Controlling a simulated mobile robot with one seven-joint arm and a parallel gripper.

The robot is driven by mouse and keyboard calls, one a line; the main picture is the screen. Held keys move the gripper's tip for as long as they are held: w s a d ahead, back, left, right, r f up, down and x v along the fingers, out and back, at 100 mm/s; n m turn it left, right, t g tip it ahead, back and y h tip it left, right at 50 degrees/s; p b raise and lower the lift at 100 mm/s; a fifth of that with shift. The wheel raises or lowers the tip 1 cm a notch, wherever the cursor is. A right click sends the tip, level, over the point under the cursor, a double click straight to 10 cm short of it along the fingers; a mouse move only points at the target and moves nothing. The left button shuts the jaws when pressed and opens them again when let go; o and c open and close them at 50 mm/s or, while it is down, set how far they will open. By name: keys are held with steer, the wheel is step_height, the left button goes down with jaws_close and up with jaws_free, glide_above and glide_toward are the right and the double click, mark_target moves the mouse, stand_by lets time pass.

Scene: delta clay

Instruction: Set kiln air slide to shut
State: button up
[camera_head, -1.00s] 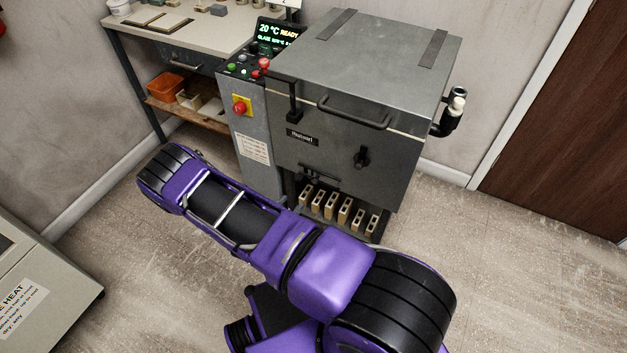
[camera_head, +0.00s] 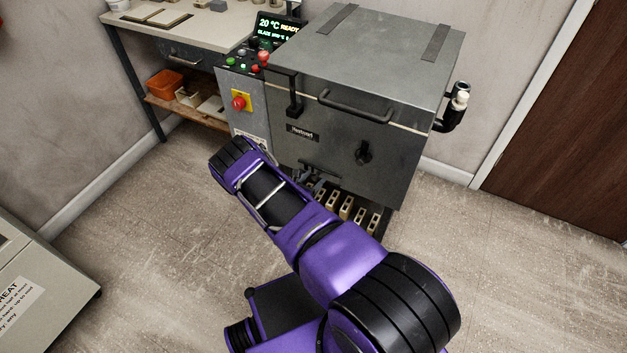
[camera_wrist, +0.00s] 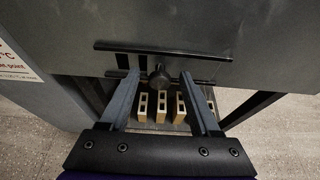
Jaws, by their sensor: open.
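The kiln's air slide shows in the wrist view as a dark round knob (camera_wrist: 160,77) below a long black rail (camera_wrist: 185,52) on the grey front panel. The knob sits somewhat left of the rail's middle. My gripper (camera_wrist: 160,85) is open, with one finger on each side of the knob and a gap on both sides. I cannot tell whether the fingertips reach past the knob. In the head view the rail (camera_head: 322,171) shows low on the kiln front (camera_head: 335,140), and my gripper (camera_head: 309,181) is just below it, partly hidden by my arm.
Several pale hollow bricks (camera_head: 346,207) stand under the kiln. A control panel with a red button (camera_head: 239,103) is at left. The floor at right is clear.

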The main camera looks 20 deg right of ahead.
jaws_close()
stand_by(0.4)
stand_by(1.1)
